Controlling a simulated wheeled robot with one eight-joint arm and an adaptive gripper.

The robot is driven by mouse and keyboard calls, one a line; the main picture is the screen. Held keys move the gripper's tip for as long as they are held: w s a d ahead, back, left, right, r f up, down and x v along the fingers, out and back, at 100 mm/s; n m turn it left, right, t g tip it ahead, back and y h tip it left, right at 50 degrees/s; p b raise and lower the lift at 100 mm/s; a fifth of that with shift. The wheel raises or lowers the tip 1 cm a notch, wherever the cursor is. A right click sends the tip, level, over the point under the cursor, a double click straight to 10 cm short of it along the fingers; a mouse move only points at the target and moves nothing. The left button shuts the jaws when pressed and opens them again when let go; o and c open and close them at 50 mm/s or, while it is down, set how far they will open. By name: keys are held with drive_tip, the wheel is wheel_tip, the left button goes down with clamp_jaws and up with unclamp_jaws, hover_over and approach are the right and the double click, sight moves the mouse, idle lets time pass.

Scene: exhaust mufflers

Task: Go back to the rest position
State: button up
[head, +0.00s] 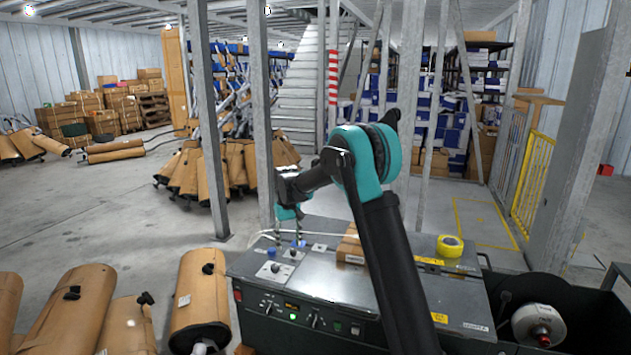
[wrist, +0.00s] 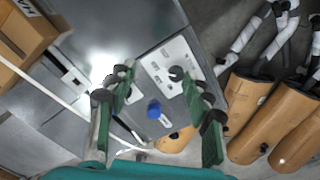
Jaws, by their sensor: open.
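My gripper (head: 290,228) hangs over the left part of the dark strapping machine (head: 330,285), above its small control plate with blue knobs. In the wrist view my gripper (wrist: 160,105) has its two green-padded fingers spread apart with nothing between them. The plate (wrist: 168,70), with a black knob and a blue knob (wrist: 154,111), lies below and beyond the fingers. My arm is bent, with its teal elbow high over the machine. Part of the machine top is hidden behind my arm.
A cardboard box (head: 350,245) and a yellow tape roll (head: 449,246) sit on the machine top. A white strap (wrist: 50,95) crosses the top. Wrapped mufflers (head: 200,295) stand at the left. Metal posts (head: 208,130) rise behind. Open floor (head: 130,205) lies at the left.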

drive_tip(key=s+d+r+m+t, duration=0.1)
drive_tip(key=s+d+r, duration=0.1)
drive_tip(key=s+d, duration=0.65)
drive_tip(key=s+d+r+m+t, duration=0.1)
drive_tip(key=s+d+r, duration=0.1)
drive_tip(key=s+d, duration=0.6)
drive_tip(key=s+d+f+m, duration=0.1)
drive_tip(key=s+d+f, duration=0.1)
drive_tip(key=s+d, duration=0.2)
drive_tip(key=s+d+f+m+t, duration=0.1)
drive_tip(key=s+d, duration=0.3)
drive_tip(key=s, duration=0.6)
drive_tip(key=s+d+f+m+t, duration=0.1)
drive_tip(key=s+d+f, duration=0.3)
drive_tip(key=s, duration=0.3)
drive_tip(key=shift+s, duration=0.25)
